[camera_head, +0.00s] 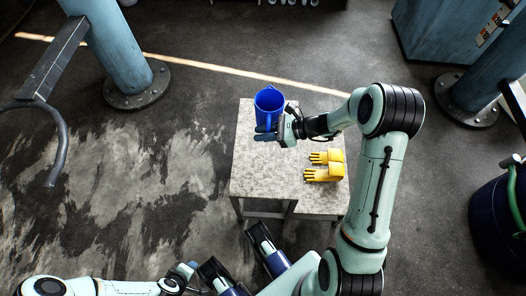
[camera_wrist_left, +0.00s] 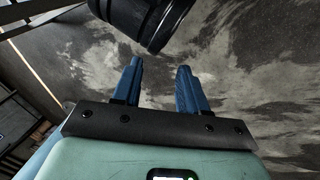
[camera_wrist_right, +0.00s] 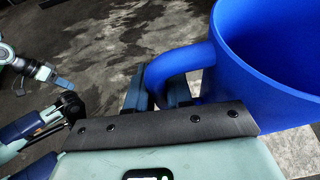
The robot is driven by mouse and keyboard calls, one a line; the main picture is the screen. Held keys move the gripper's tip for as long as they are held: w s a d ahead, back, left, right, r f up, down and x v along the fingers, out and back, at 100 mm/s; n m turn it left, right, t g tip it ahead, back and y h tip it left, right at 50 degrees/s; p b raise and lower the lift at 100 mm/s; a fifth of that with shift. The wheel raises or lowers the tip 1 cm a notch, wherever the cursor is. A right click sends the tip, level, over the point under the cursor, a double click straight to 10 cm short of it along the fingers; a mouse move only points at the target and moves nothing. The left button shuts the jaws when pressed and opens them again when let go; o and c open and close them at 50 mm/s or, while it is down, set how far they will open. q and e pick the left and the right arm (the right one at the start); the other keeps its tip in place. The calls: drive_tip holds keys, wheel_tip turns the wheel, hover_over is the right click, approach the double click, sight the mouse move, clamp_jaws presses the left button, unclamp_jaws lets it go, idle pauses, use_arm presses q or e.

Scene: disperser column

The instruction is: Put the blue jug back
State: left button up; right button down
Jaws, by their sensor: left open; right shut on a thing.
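The blue jug (camera_head: 269,98) is upright at the back left of the small speckled table (camera_head: 262,179). I cannot tell whether its base touches the tabletop. My right gripper (camera_head: 267,135) is shut on the jug's handle. In the right wrist view the jug (camera_wrist_right: 272,85) fills the upper right, with its handle between the fingers (camera_wrist_right: 158,92). My left gripper (camera_wrist_left: 160,88) is open and empty, with bare floor beyond its fingers. It is low at the left, away from the jug.
A pair of yellow gloves (camera_head: 323,172) lies on the table's right side. Blue columns stand at the upper left (camera_head: 124,60) and right (camera_head: 480,85). A dark barrel (camera_head: 492,215) stands at the right edge. The table's front left is clear.

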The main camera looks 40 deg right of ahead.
use_arm(q)
wheel_tip(320, 180, down, 6)
drive_tip(key=s+a+g+b, duration=0.1)
drive_tip(key=s+a+b, duration=0.1)
drive_tip(key=b, duration=0.1)
drive_tip(key=shift+s+f+b, duration=0.25)
drive_tip(key=shift+b, duration=0.15)
use_arm(e)
drive_tip(key=shift+f, duration=6.95)
use_arm(q)
drive_tip(key=shift+a+y, duration=0.1)
drive_tip(key=shift+y, duration=0.2)
use_arm(e)
drive_tip(key=shift+f, duration=0.15)
drive_tip(key=c, duration=1)
unclamp_jaws()
use_arm(q)
drive_tip(key=shift+s+f, duration=0.15)
